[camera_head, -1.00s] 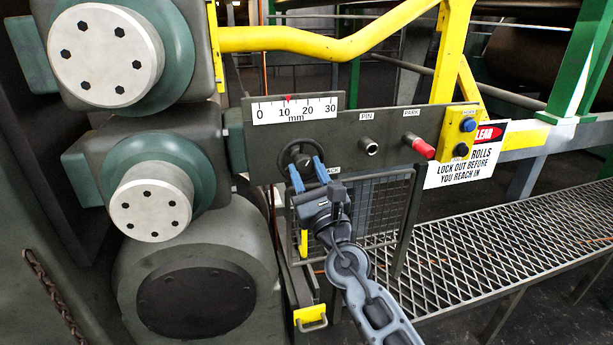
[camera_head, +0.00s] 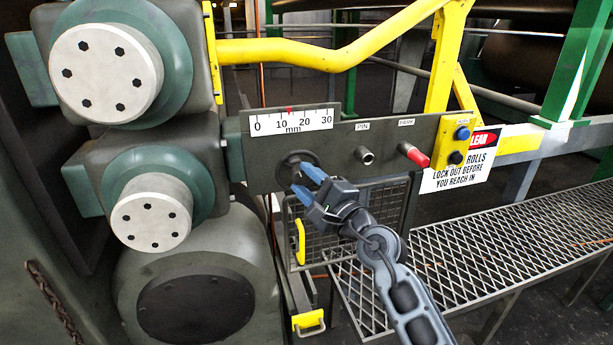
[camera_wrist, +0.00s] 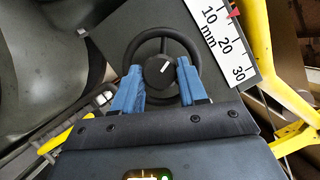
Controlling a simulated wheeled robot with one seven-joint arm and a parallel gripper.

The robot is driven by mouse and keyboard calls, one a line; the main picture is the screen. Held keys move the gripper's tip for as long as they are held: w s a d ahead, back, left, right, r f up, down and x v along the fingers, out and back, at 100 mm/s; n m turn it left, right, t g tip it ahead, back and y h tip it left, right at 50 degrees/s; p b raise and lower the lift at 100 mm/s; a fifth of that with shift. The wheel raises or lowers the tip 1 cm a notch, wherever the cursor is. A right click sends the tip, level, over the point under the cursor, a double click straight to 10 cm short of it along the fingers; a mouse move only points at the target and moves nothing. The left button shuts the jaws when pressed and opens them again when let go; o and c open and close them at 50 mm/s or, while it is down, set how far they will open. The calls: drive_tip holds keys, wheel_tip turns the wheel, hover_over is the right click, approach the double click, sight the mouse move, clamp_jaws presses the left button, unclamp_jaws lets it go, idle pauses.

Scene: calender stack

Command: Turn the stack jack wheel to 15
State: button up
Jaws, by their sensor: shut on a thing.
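The stack jack wheel (camera_wrist: 164,38) is a dark round handwheel with a black hub (camera_wrist: 159,71) that bears a white mark. In the head view it sits at the left of the grey panel, partly hidden by my fingers. My gripper (camera_wrist: 160,76) has its blue fingers on either side of the hub, inside the rim, shut on the wheel. In the head view my gripper (camera_head: 302,180) reaches it from the lower right, tilted. The white mm scale (camera_head: 291,121) is above the wheel. Its red pointer (camera_head: 290,110) stands between 10 and 20, slightly nearer 10.
To the right on the panel are the PIN knob (camera_head: 367,156), the red PARK handle (camera_head: 414,155) and a yellow button box (camera_head: 457,142). A yellow rail (camera_head: 290,55) runs above. Large rolls (camera_head: 150,212) stand close left. A mesh guard and a grated walkway (camera_head: 450,240) lie below.

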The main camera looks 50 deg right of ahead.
drive_tip(key=n+p, duration=0.1)
drive_tip(key=n, duration=0.1)
drive_tip(key=r+n+g+p, duration=0.1)
drive_tip(key=p, duration=0.1)
drive_tip(key=shift+n+y, duration=0.3)
drive_tip(key=shift+n, duration=0.1)
drive_tip(key=n+g+p, duration=0.1)
drive_tip(key=n+p, duration=0.2)
drive_tip(key=shift+w+g, duration=0.1)
drive_tip(key=shift+g, duration=0.2)
drive_tip(key=n+g+p, duration=0.1)
drive_tip(key=n, duration=0.2)
drive_tip(key=shift+a+f, duration=0.1)
drive_tip(key=shift+n+g, duration=0.6)
drive_tip(key=shift+n, duration=0.3)
drive_tip(key=shift+a+f, duration=0.1)
drive_tip(key=o, duration=1.1)
drive_tip(key=shift+h, duration=0.4)
drive_tip(key=shift+c, duration=0.2)
drive_tip(key=v, duration=0.7)
drive_tip(key=shift+s+r+b, duration=0.25)
drive_tip(key=shift+s+b, duration=0.1)
